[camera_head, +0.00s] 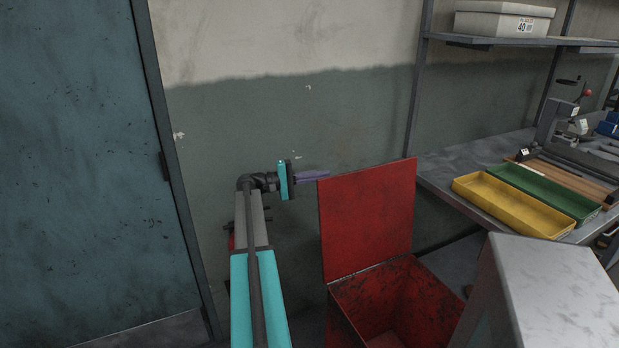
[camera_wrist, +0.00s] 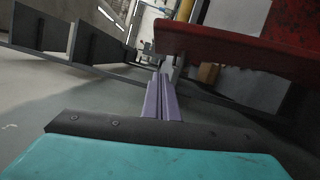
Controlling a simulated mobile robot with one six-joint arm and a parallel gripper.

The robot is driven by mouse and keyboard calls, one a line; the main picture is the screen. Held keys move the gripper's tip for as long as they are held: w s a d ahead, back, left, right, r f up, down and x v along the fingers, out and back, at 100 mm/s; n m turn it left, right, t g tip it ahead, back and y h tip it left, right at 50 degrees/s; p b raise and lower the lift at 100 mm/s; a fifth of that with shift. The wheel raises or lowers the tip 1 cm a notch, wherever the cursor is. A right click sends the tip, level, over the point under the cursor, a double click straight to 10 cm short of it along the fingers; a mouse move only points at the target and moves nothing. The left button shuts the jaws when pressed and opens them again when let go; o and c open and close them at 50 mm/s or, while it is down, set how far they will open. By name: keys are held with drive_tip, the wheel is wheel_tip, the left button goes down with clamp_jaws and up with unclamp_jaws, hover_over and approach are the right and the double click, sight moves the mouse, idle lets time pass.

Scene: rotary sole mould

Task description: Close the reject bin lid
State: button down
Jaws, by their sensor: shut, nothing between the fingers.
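The red reject bin (camera_head: 345,322) stands on the floor with its mouth open. Its red lid (camera_head: 367,222) stands raised, close to upright, on the hinge at the bin's back edge. My gripper (camera_head: 326,175) is at the lid's upper left corner, its purple fingers shut and empty. The fingers reach to or just behind the lid's edge; I cannot tell whether they touch it. In the wrist view the shut fingers (camera_wrist: 162,82) point ahead, and the red lid (camera_wrist: 225,50) crosses above and to the right of them.
A blue-green door (camera_head: 80,170) is at the left. A workbench with a yellow tray (camera_head: 512,206) and a green tray (camera_head: 545,193) is at the right. A pale-topped block (camera_head: 555,290) stands right of the bin. A wall is close behind.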

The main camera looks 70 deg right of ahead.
sight(328, 179)
drive_tip(key=shift+s+a+r+p, duration=0.2)
drive_tip(key=shift+s+a, duration=0.4)
drive_tip(key=shift+s, duration=0.25)
drive_tip(key=shift+s+a+r+p, duration=0.1)
drive_tip(key=shift+s+a+r, duration=0.05)
drive_tip(key=shift+s+a, duration=0.6)
drive_tip(key=shift+s+d, duration=0.1)
drive_tip(key=shift+a, duration=0.2)
drive_tip(key=shift+d, duration=0.1)
